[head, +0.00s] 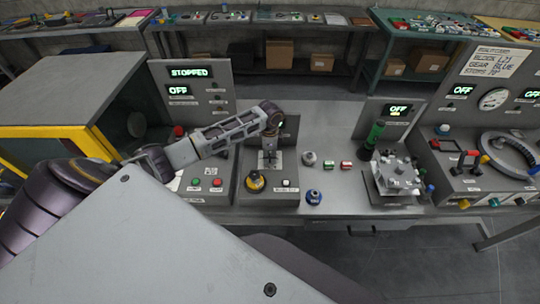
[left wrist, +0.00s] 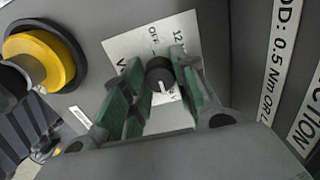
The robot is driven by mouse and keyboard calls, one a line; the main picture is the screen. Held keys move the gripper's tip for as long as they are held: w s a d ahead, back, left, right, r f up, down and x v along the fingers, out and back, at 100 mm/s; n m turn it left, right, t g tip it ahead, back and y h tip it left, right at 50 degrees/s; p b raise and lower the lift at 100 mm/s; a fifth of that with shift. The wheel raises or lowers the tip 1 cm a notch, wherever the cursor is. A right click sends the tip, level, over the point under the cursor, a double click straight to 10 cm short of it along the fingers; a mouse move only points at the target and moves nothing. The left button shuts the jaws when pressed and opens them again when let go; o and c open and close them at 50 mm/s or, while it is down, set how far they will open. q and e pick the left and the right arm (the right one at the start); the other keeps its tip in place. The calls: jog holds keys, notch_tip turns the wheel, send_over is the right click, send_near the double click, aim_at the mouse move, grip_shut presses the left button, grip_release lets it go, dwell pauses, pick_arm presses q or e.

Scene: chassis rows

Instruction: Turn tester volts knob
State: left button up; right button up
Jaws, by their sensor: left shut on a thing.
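The tester (head: 256,200) is a grey box on the bench, with a white label plate (head: 277,160) on its upper face. Its volts knob (left wrist: 160,72) is small, round and black with a white pointer line, and sits on the white dial label (left wrist: 128,48) in the left wrist view. The line points toward the bottom of that view. "OFF" and "12" can be read above the knob; other marks are partly covered. My left gripper (left wrist: 162,78) is shut on the knob, its green-padded fingers on either side. In the head view my left gripper (head: 268,154) points down at the tester.
A yellow button (left wrist: 40,60) is beside the dial; it also shows in the head view (head: 255,182). A panel reading "STOPPED" and "OFF" (head: 195,88) stands behind left. A blue-based knob (head: 314,197) and a metal fixture (head: 396,178) are to the right. Bare bench lies between them.

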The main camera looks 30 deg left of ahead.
aim_at(270, 156)
pick_arm(q)
jog(key=o, duration=1.1)
jog(key=shift+c, duration=0.2)
jog(key=shift+r, duration=0.15)
notch_tip(270, 156, up, 12)
dwell(0.5)
